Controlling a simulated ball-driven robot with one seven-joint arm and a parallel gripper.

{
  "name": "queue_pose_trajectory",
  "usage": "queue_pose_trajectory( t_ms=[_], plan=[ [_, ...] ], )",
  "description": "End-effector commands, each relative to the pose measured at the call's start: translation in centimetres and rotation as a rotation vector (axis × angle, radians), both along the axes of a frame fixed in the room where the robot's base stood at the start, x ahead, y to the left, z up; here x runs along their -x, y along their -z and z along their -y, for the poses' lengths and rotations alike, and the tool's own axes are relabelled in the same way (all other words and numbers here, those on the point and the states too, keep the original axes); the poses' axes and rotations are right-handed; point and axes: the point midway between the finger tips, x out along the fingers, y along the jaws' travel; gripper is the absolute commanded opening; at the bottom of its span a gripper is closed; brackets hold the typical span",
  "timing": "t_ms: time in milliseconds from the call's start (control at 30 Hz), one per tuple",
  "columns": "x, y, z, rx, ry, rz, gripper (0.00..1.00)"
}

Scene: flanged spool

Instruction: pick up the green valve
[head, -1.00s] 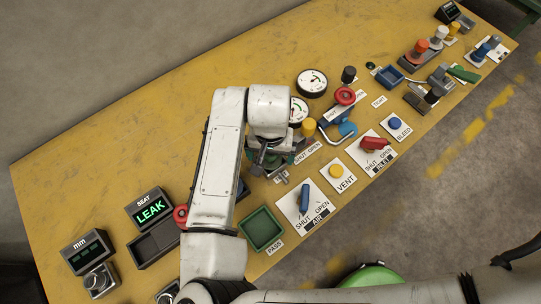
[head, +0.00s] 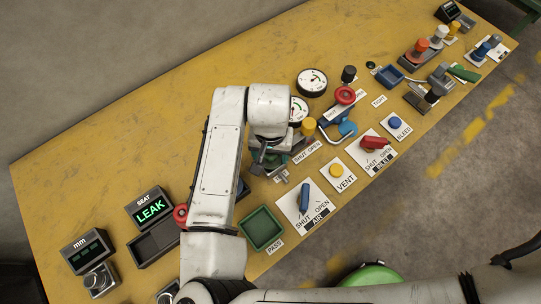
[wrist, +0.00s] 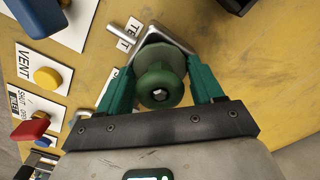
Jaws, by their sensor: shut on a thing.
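The green valve (wrist: 161,84) is in the middle of the wrist view, with a round green handwheel facing the camera and a wider green-grey body behind it. My gripper (wrist: 158,62) has green fingers on both sides of the valve and is shut on it. A metal fitting shows behind the valve. In the head view my gripper (head: 266,158) points down at the bench, and my wrist hides most of the valve there. I cannot tell whether the valve is clear of its seat.
A green PASS tray (head: 261,229) and a blue AIR lever (head: 304,198) lie to the front. A yellow VENT button (head: 336,171), a red lever (head: 375,143) and gauges (head: 311,83) stand to the right. The LEAK display (head: 150,210) is at left. The back-left bench is clear.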

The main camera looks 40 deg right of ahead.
Motion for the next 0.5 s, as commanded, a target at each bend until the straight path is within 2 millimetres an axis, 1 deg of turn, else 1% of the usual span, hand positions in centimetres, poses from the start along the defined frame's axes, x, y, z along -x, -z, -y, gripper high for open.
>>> queue_pose_trajectory(
  t_ms=[267,367,500],
  plan=[
    [0.0,-0.2,0.0,0.001,0.0,0.001,0.19],
    [-0.1,-0.8,0.0,0.001,0.001,0.001,0.19],
    [-0.1,-2.2,0.0,0.001,0.002,0.004,0.19]
  ],
)
